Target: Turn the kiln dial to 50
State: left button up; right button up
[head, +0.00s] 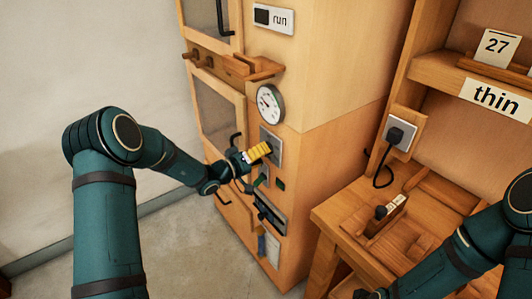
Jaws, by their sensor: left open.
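The tall wooden kiln cabinet (345,75) stands in the middle of the head view. A round white gauge with a dark needle (268,103) is on its front; its numbers are too small to read. Below it is a grey plate (272,143), partly covered by my left gripper (258,152). The gripper's yellow fingers are open and close in front of the plate. Whether they touch it, or a dial sits behind them, I cannot tell. My right arm comes in at the lower right; only a dark part of its gripper (366,293) shows at the bottom edge.
A "run" sign (273,19) and a small wooden shelf (248,67) are above the gauge. Dark door handles project at the left. Lower down is a dark slotted panel (269,213). At right, a wooden bench (345,215) stands below a plugged socket (400,137) and a "thin" label (496,98).

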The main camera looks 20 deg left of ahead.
pick_arm(q)
jog(key=v, duration=1)
jog(key=shift+s+a, duration=0.1)
jog(key=shift+s, duration=0.05)
jog(key=s+d+f+m+g+y, duration=0.1)
jog(key=s+d+f+g+y, duration=0.2)
jog(key=s+d+f+g, duration=0.3)
jog(key=s+d+f+m+g+y, duration=0.1)
jog(key=s+d+f+g+y, duration=0.3)
jog(key=s+d+f, duration=0.6)
jog(key=s+f+g, duration=0.2)
jog(key=s+f, duration=0.4)
jog(key=s, duration=0.2)
jog(key=shift+d+f+m, duration=0.15)
jog(key=shift+f+m, duration=0.15)
jog(key=shift+m, duration=0.1)
